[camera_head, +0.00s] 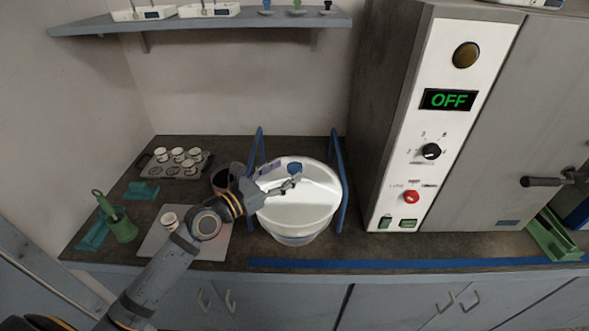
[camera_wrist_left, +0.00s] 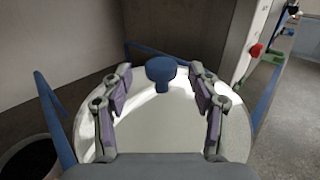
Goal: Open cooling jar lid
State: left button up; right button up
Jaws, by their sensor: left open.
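The cooling jar (camera_head: 292,238) is a wide, clear vessel on the counter. Its pale round lid (camera_head: 315,212) is on top, with a blue knob (camera_head: 295,169) standing up from it. My left gripper (camera_head: 292,184) is over the lid, close to the knob. In the left wrist view, the open fingers of the left gripper (camera_wrist_left: 160,92) point at the knob (camera_wrist_left: 161,70), which shows between and just beyond the fingertips. The lid (camera_wrist_left: 155,128) fills the space below it. I cannot tell whether a finger touches the knob. The right gripper is not in view.
Blue bars (camera_head: 338,180) stand on both sides of the jar. A large oven marked OFF (camera_head: 440,130) stands to the right. A tray with several small cups (camera_head: 175,172), a dark pot (camera_head: 221,181) and a green holder (camera_head: 122,228) are at left. A shelf (camera_head: 240,22) hangs above.

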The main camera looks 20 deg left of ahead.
aim_at(289, 170)
pick_arm(q)
jog(key=x, duration=0.4)
jog(key=shift+w+d, duration=0.2)
jog(key=shift+s, duration=0.1)
jog(key=shift+c, duration=0.4)
grip_shut()
